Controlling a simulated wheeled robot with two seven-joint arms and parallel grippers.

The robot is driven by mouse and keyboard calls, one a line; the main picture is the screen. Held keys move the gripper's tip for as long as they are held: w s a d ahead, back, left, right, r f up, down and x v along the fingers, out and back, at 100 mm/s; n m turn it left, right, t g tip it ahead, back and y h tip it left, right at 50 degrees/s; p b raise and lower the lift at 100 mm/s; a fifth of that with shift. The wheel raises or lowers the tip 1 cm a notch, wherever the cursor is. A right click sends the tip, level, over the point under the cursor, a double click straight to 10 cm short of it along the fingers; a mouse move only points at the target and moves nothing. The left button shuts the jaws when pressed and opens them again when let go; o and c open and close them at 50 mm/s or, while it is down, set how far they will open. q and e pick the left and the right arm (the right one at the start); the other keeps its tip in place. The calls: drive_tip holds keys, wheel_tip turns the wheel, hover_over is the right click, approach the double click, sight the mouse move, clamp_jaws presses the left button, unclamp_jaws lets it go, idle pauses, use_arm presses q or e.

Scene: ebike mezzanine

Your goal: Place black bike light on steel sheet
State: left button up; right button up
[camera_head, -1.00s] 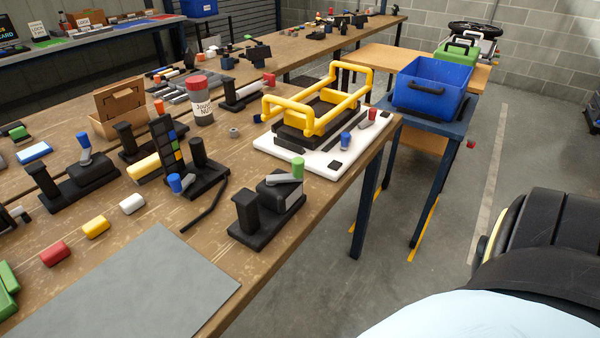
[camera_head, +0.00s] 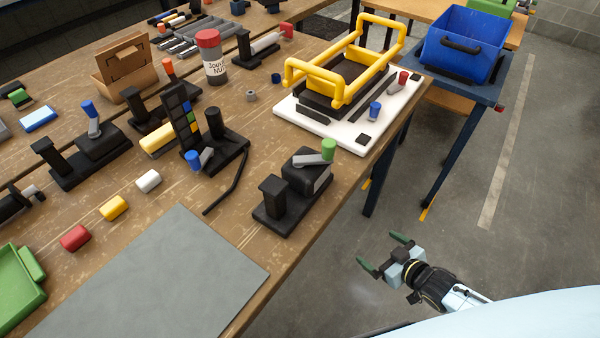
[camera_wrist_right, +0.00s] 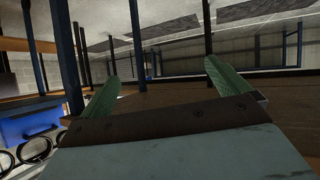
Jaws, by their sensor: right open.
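The steel sheet (camera_head: 160,285) is a flat grey plate, bare, at the near edge of the wooden table in the head view. I cannot tell for certain which black item is the bike light. Black fixtures with coloured-tipped levers stand near the sheet: one with a green tip (camera_head: 272,213) at the table edge, and one with a blue tip (camera_head: 75,168) farther left. My right gripper (camera_head: 383,252) is open and empty, over the floor to the right of the table, apart from everything. Its green fingers also show spread in the right wrist view (camera_wrist_right: 162,78). My left gripper is not in view.
A white board (camera_head: 290,108) carries a yellow-handled frame (camera_head: 330,85). Red (camera_head: 75,238), yellow (camera_head: 114,208) and white (camera_head: 148,181) cylinders lie behind the sheet. A green tray (camera_head: 15,290) is at its left. A blue crate (camera_head: 463,45) stands beyond.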

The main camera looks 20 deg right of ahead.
drive_tip(key=w+a+r+n+t+y+p, duration=0.1)
drive_tip(key=w+a+r+y, duration=0.1)
drive_tip(key=r, duration=0.5)
drive_tip(key=w+a+r+n+t+y+p, duration=0.1)
drive_tip(key=w+a+r+y, duration=0.15)
drive_tip(key=r, duration=0.55)
drive_tip(key=n+y, duration=0.1)
drive_tip(key=y, duration=0.2)
approach(307, 167)
drive_tip(key=shift+n+y, duration=0.3)
drive_tip(key=shift+y, duration=0.05)
drive_tip(key=w, duration=0.1)
drive_tip(key=w+a+f, duration=0.1)
drive_tip(key=w, duration=0.1)
drive_tip(key=w+a, duration=0.1)
drive_tip(key=shift+w+a+f, duration=0.15)
drive_tip(key=shift+a+f, duration=0.05)
drive_tip(key=shift+f, duration=0.1)
drive_tip(key=shift+d+f+x, duration=0.1)
drive_tip(key=shift+x, duration=1.45)
drive_tip(key=shift+d+f+x, duration=0.1)
drive_tip(key=shift+x, duration=1.4)
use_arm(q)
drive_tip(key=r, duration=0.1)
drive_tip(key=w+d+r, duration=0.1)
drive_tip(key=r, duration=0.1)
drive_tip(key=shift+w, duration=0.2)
use_arm(e)
drive_tip(key=shift+w, duration=0.15)
